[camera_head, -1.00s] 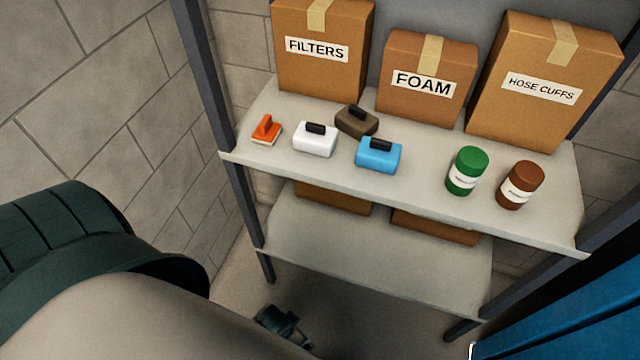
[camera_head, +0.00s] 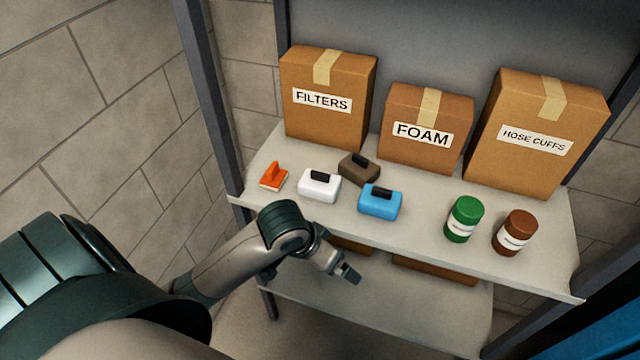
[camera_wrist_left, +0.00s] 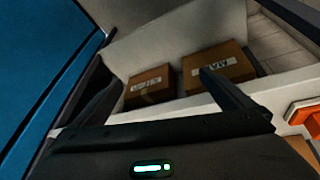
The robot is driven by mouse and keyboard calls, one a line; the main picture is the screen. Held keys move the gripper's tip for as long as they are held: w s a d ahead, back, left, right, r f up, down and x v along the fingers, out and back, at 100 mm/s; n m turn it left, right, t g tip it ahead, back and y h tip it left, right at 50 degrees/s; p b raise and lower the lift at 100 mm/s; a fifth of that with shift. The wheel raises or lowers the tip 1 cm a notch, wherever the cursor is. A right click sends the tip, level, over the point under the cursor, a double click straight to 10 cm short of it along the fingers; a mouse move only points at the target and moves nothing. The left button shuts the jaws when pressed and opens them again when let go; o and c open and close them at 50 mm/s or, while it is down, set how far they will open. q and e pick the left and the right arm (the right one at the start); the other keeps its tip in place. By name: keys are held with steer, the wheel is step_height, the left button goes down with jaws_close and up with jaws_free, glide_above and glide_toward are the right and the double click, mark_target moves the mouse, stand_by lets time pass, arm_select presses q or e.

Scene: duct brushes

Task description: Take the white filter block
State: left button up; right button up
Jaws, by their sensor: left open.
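The white filter block (camera_head: 319,185) with a black top grip sits on the upper shelf, between an orange-handled brush and a blue block. My left gripper (camera_head: 347,276) is in front of the shelf's front edge, below and slightly right of the white block, and is empty. In the left wrist view its two dark fingers (camera_wrist_left: 160,95) stand wide apart, with lower-shelf boxes beyond them. The white block does not show clearly in that view. My right gripper is not in view.
The upper shelf (camera_head: 415,232) also holds the orange brush (camera_head: 273,177), a brown block (camera_head: 358,169), the blue block (camera_head: 380,202), a green jar (camera_head: 464,219) and a brown jar (camera_head: 514,232). Cartons labelled FILTERS (camera_head: 326,98), FOAM (camera_head: 425,127) and HOSE CUFFS (camera_head: 536,132) stand behind.

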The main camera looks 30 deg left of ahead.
arm_select(q)
steer(key=w+a+r+n+y, duration=0.1)
steer(key=w+a+r, duration=0.3)
steer(key=r, duration=0.6)
steer(key=w+a+r+n+y, duration=0.1)
steer(key=w+a+r+n, duration=0.2)
steer(key=w+a+r, duration=0.2)
steer(key=a+r, duration=0.3)
steer(key=r, duration=0.2)
steer(key=shift+y, duration=0.4)
steer(key=shift+w+f, duration=0.1)
steer(key=shift+w, duration=0.05)
steer(key=p, duration=0.2)
glide_above(317, 179)
steer(key=s, duration=0.2)
steer(key=f, duration=0.9)
steer(key=shift+s+d+f, duration=0.15)
steer(key=shift+d+f, duration=0.2)
steer(key=shift+f, duration=0.05)
steer(key=shift+w+f, duration=0.25)
steer(key=shift+f, duration=0.3)
